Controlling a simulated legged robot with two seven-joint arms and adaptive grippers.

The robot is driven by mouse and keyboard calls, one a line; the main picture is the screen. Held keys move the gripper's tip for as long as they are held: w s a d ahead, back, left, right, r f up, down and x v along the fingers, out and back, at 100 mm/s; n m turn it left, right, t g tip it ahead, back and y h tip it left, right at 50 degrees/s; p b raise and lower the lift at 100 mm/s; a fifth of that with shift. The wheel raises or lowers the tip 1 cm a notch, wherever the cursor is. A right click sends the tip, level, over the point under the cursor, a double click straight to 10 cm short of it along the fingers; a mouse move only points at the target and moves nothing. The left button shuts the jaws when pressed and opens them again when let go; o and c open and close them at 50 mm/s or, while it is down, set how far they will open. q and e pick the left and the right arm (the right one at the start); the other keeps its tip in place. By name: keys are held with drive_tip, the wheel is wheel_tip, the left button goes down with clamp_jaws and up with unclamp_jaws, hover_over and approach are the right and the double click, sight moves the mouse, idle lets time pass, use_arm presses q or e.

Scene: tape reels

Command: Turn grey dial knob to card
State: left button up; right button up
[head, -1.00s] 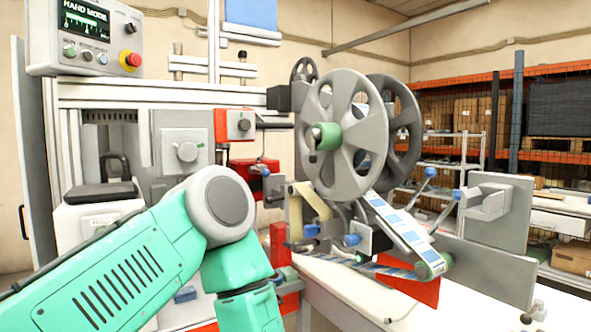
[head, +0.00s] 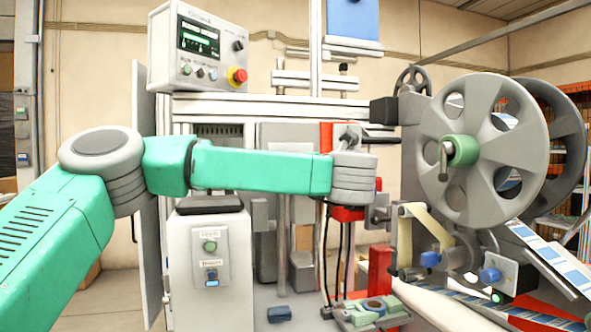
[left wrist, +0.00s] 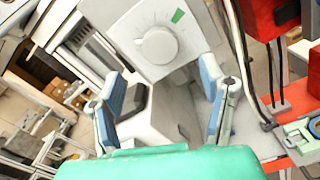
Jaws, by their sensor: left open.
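The grey dial knob (left wrist: 157,45) is round and sits on a light grey panel (left wrist: 125,32) in the left wrist view. A small green card or mark (left wrist: 178,15) is on the panel, up and right of the knob. Nothing is between the fingers. In the head view my left arm hides the knob, and only the panel's top (head: 285,132) shows. My right gripper is in neither view.
A red block (left wrist: 284,50) and dark cables stand right of the gripper. In the head view, a control box (head: 205,50) with a red stop button is above the arm, a push-button box (head: 210,255) below, and large grey reels (head: 482,110) at right.

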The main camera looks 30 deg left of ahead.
use_arm(q)
drive_tip(key=x, duration=0.8)
drive_tip(key=shift+w+a, duration=0.15)
drive_tip(key=c, duration=1.1)
